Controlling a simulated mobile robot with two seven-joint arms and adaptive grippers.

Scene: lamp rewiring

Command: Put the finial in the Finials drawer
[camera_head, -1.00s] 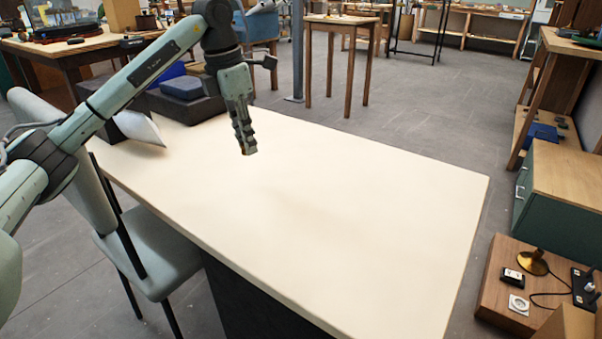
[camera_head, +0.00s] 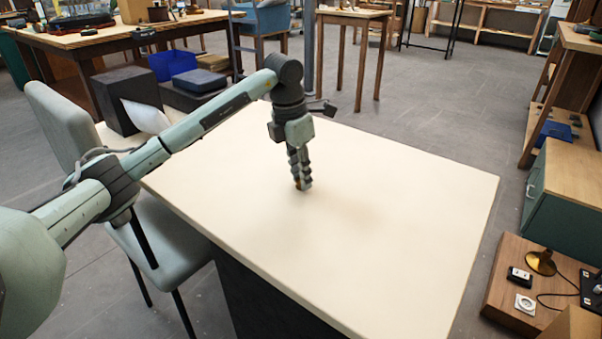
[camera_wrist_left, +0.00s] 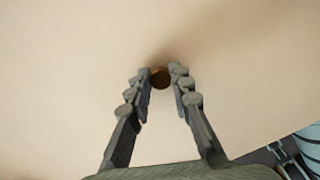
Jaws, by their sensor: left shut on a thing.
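My left gripper (camera_head: 302,186) points down above the middle of the cream table (camera_head: 400,230). In the left wrist view its two fingers (camera_wrist_left: 160,80) close at their tips on a small round brown-gold thing, which looks like the finial (camera_wrist_left: 160,77). Only a little of the finial (camera_head: 298,185) shows between the fingers in the head view. I cannot tell its height above the table exactly. My right gripper is not in view. No drawer marked Finials can be made out; a green cabinet with a handle (camera_head: 545,200) stands at the right.
The tabletop is bare around my gripper. A grey chair (camera_head: 170,230) stands at its left edge. Dark boxes (camera_head: 128,98) and a white cushion-like thing (camera_head: 147,116) are at the back left. A wooden board (camera_head: 505,285) with lamp parts is at the right.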

